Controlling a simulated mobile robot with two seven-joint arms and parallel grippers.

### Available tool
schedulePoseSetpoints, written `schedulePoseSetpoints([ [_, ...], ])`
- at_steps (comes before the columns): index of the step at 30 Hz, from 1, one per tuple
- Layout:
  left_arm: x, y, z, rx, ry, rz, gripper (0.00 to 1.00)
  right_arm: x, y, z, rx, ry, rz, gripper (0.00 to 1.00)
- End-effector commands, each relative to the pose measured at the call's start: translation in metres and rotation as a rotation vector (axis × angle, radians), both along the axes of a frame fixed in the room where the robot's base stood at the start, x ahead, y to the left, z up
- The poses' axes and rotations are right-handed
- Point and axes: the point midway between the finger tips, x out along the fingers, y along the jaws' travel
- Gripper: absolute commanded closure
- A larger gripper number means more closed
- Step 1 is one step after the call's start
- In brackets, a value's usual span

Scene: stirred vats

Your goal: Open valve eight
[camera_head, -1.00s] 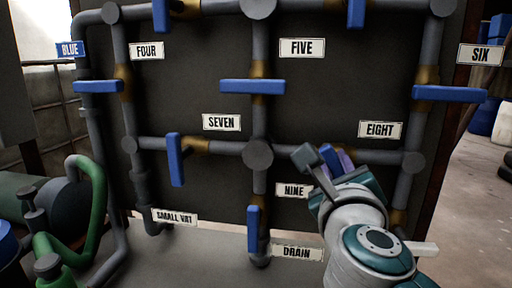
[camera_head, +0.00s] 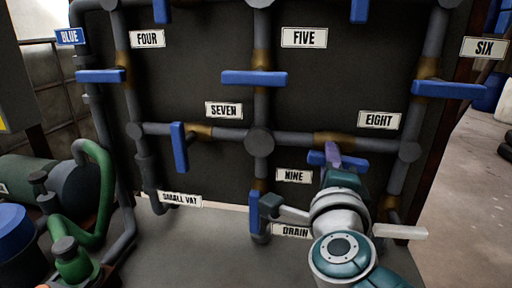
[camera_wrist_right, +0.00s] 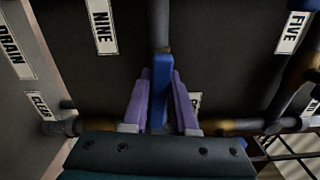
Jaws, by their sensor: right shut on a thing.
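The valve eight handle (camera_head: 351,161) is a blue bar below the EIGHT label (camera_head: 380,120). It lies level, along the horizontal pipe and just in front of it, below a brass fitting (camera_head: 333,138). My right gripper (camera_head: 333,156) has its purple fingers on this handle, and its wrist hides what is below. In the right wrist view, the blue handle (camera_wrist_right: 160,95) stands between the two purple fingers of my right gripper (camera_wrist_right: 160,85), in line with the pipe behind it. My left gripper is not in view.
Blue handles of valve five (camera_head: 254,78), valve six (camera_head: 449,90) and valve seven (camera_head: 179,147) surround it on the pipe frame. The drain handle (camera_head: 254,212) is at lower left of my right wrist. Green pipework (camera_head: 98,190) stands at left. Open floor (camera_head: 460,215) lies to the right.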

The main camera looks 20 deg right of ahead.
Motion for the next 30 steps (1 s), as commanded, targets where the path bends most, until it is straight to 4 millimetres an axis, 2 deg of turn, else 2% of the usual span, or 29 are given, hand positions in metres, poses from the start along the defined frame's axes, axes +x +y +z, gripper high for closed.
schedulePoseSetpoints([
  [9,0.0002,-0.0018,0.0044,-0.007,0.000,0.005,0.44,0.0000,0.0002,-0.0016,-0.093,0.057,0.000,1.00],
  [24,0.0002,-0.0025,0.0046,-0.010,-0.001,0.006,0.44,-0.0001,0.0000,-0.0023,-0.109,0.067,0.000,1.00],
  [25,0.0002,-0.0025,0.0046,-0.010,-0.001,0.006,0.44,-0.0001,0.0000,-0.0023,-0.109,0.067,0.000,0.73],
  [30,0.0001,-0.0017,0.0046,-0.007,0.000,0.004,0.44,-0.0002,-0.0001,-0.0022,-0.107,0.066,0.000,0.53],
])
